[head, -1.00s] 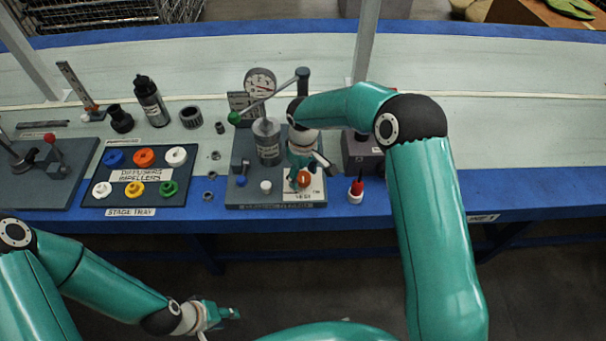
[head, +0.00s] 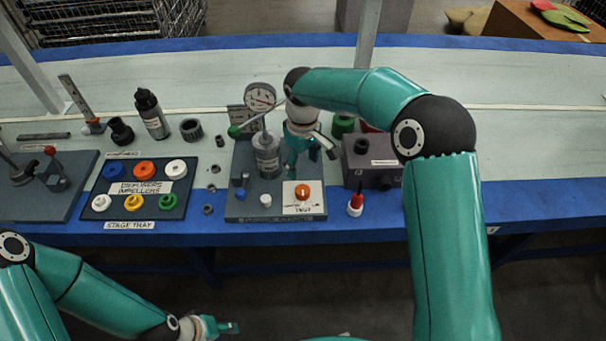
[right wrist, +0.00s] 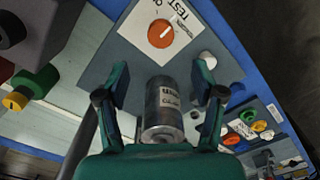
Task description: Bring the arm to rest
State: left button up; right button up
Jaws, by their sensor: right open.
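My right arm reaches over the test stand (head: 240,205). My right gripper (head: 304,166) is open and empty above the stand, to the right of the grey metal cylinder (head: 267,160). In the right wrist view the open fingers (right wrist: 165,95) frame the cylinder (right wrist: 162,115) from above, and nothing is gripped. The orange knob (head: 302,191) on its white test plate is uncovered, in front of the gripper. My left gripper (head: 228,327) hangs low in front of the table, away from all objects. Its jaws are too small to read.
A gauge (head: 260,97) and a green-tipped lever (head: 234,131) rise beside the cylinder. A dark box (head: 372,170) stands close right of the gripper. A red-capped bottle (head: 355,203) stands at the front. The stage tray (head: 140,213) lies left.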

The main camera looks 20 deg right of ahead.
jog(key=shift+r, duration=0.7)
jog(key=s+d+f+m+g+y+p, duration=0.1)
jog(key=s+d+f+g+p, duration=0.25)
jog(key=s+f+p, duration=0.45)
jog(key=s+a+f+m+t+y, duration=0.1)
jog(key=s+a+f+m+t, duration=0.1)
jog(key=s, duration=0.7)
jog(key=s+a+f+m+t+y, duration=0.2)
jog(key=s+a+f+m, duration=0.3)
jog(key=s, duration=0.4)
jog(key=shift+s+a+f, duration=0.4)
jog(key=shift+f, duration=0.35)
